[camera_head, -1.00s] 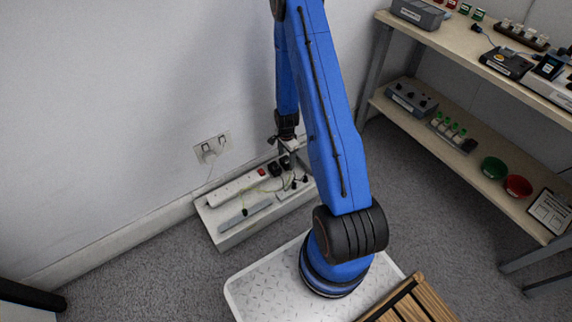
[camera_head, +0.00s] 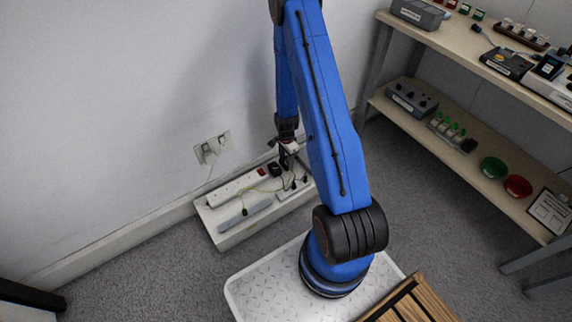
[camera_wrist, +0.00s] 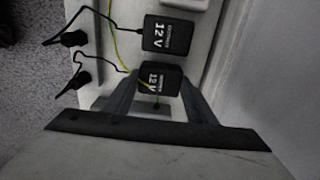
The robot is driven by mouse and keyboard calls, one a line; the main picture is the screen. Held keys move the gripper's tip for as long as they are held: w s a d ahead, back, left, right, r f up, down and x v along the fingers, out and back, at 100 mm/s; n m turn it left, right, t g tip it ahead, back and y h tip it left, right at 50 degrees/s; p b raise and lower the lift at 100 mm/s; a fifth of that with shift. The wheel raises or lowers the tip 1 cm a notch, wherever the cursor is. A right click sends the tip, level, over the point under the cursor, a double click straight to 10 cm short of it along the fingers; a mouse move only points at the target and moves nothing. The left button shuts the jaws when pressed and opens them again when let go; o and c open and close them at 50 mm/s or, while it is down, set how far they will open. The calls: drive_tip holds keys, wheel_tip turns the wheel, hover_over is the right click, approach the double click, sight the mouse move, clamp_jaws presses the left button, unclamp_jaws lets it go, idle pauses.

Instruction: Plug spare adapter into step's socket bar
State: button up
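Two black adapters marked 12 V show in the wrist view. The farther adapter (camera_wrist: 167,33) stands clear of my gripper. The nearer adapter (camera_wrist: 160,75) sits between my gripper's fingertips (camera_wrist: 159,88), which flank both its sides with no gap I can see. Its pins and underside are hidden. In the head view my gripper (camera_head: 287,158) is low over the right part of the white step (camera_head: 225,240). The white socket bar (camera_head: 232,188) lies along the step's wall side, with a red switch (camera_head: 262,172). I cannot tell whether the nearer adapter is seated in a socket.
A yellow-green cord (camera_head: 262,189) and black leads with plug ends (camera_wrist: 73,39) lie across the step. A grey bar (camera_head: 245,215) lies on its front part. A wall socket (camera_head: 212,147) is behind. A shelf unit (camera_head: 470,165) stands right.

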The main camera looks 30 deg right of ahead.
sight(286, 161)
drive_tip(key=shift+r, duration=2.5)
drive_tip(key=shift+a, duration=0.15)
drive_tip(key=a, duration=0.8)
drive_tip(key=a+r, duration=0.1)
drive_tip(key=a, duration=1.5)
drive_tip(key=shift+s+a+r, duration=0.1)
drive_tip(key=shift+a+r, duration=0.2)
drive_tip(key=shift+a, duration=0.05)
drive_tip(key=shift+f, duration=0.85)
drive_tip(key=shift+f, duration=0.85)
idle(0.9)
